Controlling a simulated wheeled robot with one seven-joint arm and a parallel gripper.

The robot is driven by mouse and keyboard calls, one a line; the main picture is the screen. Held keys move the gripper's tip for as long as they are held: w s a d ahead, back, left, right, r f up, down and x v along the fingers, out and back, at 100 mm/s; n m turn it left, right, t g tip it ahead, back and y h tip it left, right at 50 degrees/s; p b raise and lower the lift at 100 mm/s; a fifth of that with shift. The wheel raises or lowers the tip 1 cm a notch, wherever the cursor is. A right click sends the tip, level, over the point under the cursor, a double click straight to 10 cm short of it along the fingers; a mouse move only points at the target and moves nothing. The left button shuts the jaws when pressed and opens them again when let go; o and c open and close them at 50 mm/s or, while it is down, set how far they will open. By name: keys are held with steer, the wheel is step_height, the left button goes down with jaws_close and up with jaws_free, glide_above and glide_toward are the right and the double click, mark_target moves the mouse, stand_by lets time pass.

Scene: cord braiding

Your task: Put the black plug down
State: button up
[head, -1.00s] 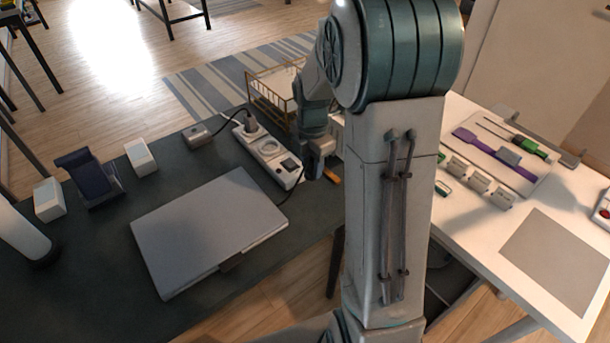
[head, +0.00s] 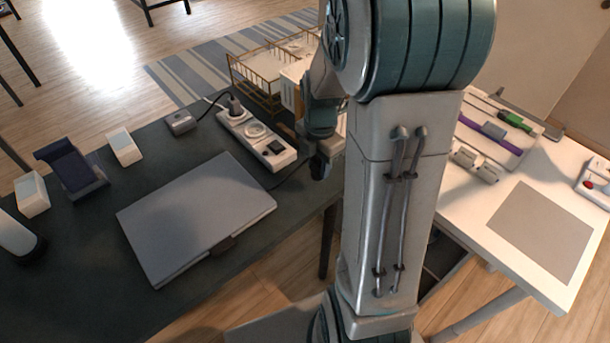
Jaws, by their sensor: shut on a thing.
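My gripper (head: 320,172) is small and partly shaded at the right edge of the dark table, just right of the power strip's near end. It is shut on a dark thing, which I take to be the black plug (head: 319,168); its outline blends with the fingers. A thin black cord (head: 290,176) runs from beside the gripper down left toward the closed laptop. The white power strip (head: 280,158) has another plug with a cord (head: 235,106) at its far end. The gripper is apart from the strip.
The grey laptop (head: 195,215) covers the middle of the dark table (head: 70,290). A wire basket (head: 255,70) stands behind the strip. White boxes (head: 125,148) and a dark stand (head: 72,170) are at left. A white table (head: 470,220) is at right, past a gap.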

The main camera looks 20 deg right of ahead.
steer(key=shift+w+a+f, duration=0.5)
steer(key=shift+a, duration=0.15)
steer(key=shift+w+a+f, duration=0.45)
steer(key=shift+w+a, duration=0.05)
steer(key=shift+a, duration=0.1)
steer(key=shift+f, duration=2)
steer(key=shift+f, duration=0.1)
steer(key=shift+f, duration=0.15)
steer(key=o, duration=1.2)
steer(key=shift+r, duration=0.2)
